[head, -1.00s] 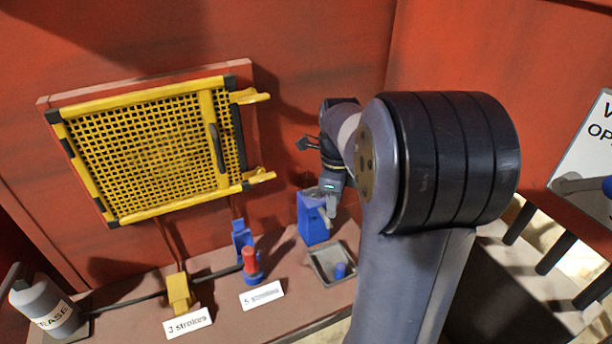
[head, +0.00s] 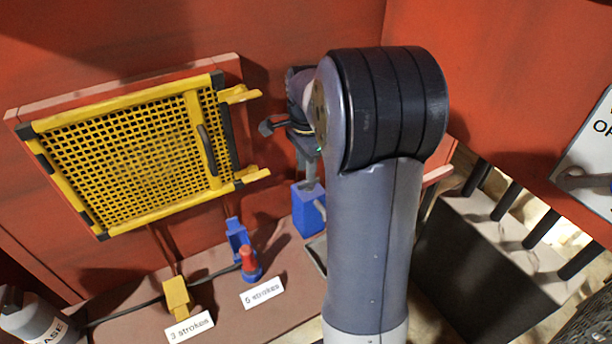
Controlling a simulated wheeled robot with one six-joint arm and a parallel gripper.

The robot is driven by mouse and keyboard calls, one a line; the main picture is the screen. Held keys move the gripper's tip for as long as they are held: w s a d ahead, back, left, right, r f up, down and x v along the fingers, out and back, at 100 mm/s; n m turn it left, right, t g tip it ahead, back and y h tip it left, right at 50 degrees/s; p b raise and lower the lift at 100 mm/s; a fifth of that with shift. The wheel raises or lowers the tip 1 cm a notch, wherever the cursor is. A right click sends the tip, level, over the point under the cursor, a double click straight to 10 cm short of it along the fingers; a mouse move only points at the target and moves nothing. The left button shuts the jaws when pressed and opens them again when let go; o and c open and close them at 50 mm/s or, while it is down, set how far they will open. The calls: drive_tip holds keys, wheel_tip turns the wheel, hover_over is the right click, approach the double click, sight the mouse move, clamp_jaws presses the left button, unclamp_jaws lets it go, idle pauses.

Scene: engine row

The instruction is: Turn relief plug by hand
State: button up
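A short red plug-like piece (head: 248,258) stands in a blue fitting on the ledge, behind a small "strokes" card; I cannot tell for sure that it is the relief plug. A yellow fitting (head: 176,296) stands to its left, behind a card reading "3 strokes". A blue block (head: 307,212) stands to the right, partly behind my arm. My gripper (head: 309,172) points down just above the blue block, partly hidden by my forearm. I cannot tell whether it touches the block, or whether its fingers are open or shut.
A yellow mesh guard (head: 125,160) with a handle hangs on the red wall at left. A grease bottle (head: 38,322) stands at lower left, with a dark hose along the ledge. A grey tray (head: 317,252) is mostly hidden by my arm. Dark posts (head: 507,192) stand at right.

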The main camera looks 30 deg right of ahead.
sight(309, 185)
drive_tip(key=shift+f, duration=1.95)
drive_tip(key=shift+c, duration=0.5)
clamp_jaws()
